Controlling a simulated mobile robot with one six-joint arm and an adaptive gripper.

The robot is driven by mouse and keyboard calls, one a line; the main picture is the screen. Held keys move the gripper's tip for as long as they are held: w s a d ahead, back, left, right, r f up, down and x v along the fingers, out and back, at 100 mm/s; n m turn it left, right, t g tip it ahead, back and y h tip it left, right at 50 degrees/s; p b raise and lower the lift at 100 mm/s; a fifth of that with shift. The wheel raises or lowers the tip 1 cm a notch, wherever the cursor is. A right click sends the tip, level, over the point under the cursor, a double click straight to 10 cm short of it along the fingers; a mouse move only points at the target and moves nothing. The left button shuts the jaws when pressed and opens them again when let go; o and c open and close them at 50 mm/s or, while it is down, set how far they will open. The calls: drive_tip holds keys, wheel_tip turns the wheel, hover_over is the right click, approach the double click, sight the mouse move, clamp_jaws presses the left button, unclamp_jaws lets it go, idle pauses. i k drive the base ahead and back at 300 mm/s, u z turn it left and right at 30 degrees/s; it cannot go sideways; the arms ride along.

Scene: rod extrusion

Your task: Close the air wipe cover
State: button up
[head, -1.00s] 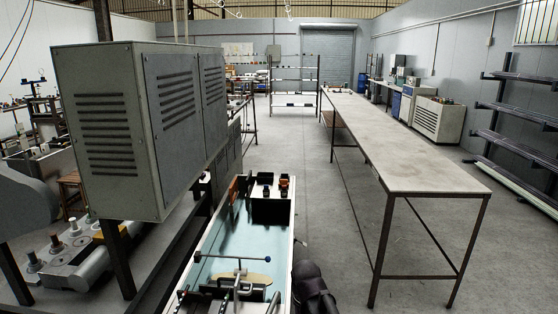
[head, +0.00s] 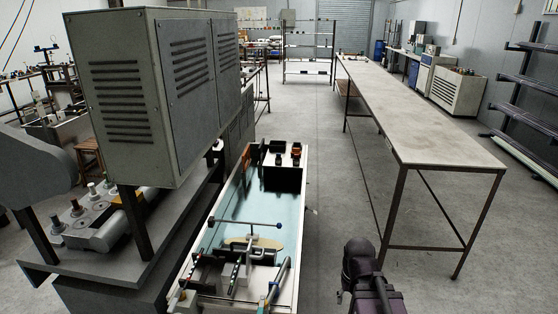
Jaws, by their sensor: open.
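A long pale trough (head: 304,192) with a blue-green inside runs away from me at the lower middle of the head view. Dark box-like fittings (head: 284,176) with small orange parts sit at its far end. A cross bar with round knobs (head: 249,223), a tan oval piece (head: 262,243) and several rods and clamps are at its near end. I cannot tell which piece is the air wipe cover, or whether it is open. A dark arm link of mine stands right of the trough; my gripper is not in view.
A grey vented cabinet (head: 190,65) stands left of the trough above dark machinery. A long table (head: 420,115) on thin legs stands to the right, with open floor (head: 335,215) between it and the trough. Empty racks (head: 528,95) are at the far right.

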sight(249, 256)
drive_tip(key=u, duration=1.1)
drive_tip(key=k, duration=1)
drive_tip(key=z, duration=0.35)
drive_tip(key=i, duration=0.8)
drive_tip(key=u, duration=0.1)
